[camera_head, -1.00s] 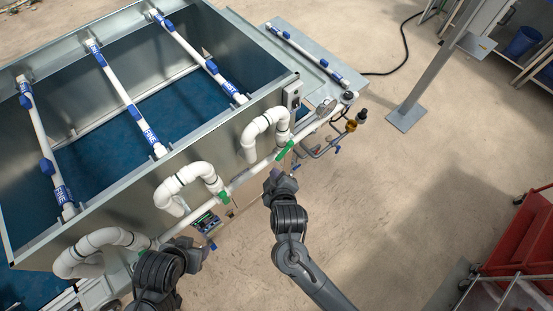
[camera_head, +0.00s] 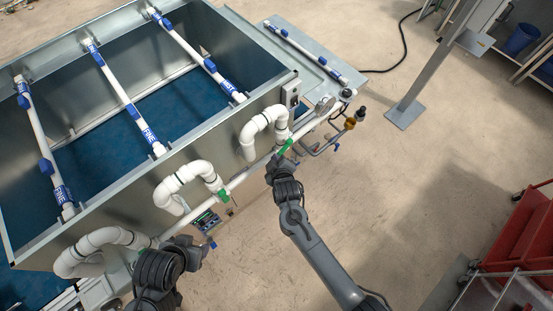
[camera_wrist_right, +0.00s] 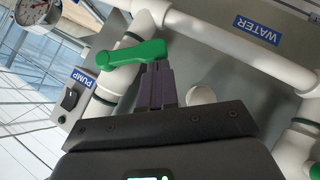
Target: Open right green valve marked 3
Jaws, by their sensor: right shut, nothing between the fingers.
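The right green valve handle (camera_head: 286,146) sits on the white pipe below the right-hand looped pipe; no number on it is legible. In the right wrist view the green handle (camera_wrist_right: 130,54) lies across the picture, slightly tilted. My right gripper (camera_head: 276,164) is at this handle. In the right wrist view its fingers (camera_wrist_right: 156,68) are shut with nothing between them, tips right at the handle's edge; I cannot tell whether they touch. My left gripper (camera_head: 205,250) is low at the left-hand pipes, its fingers too dark to read.
A second green valve (camera_head: 223,195) sits further left on the white pipe. The right wrist view shows a PUMP switch (camera_wrist_right: 70,98), a gauge (camera_wrist_right: 32,12) and a WATER label (camera_wrist_right: 257,30). The floor right of my right arm is clear up to a red cart (camera_head: 520,245).

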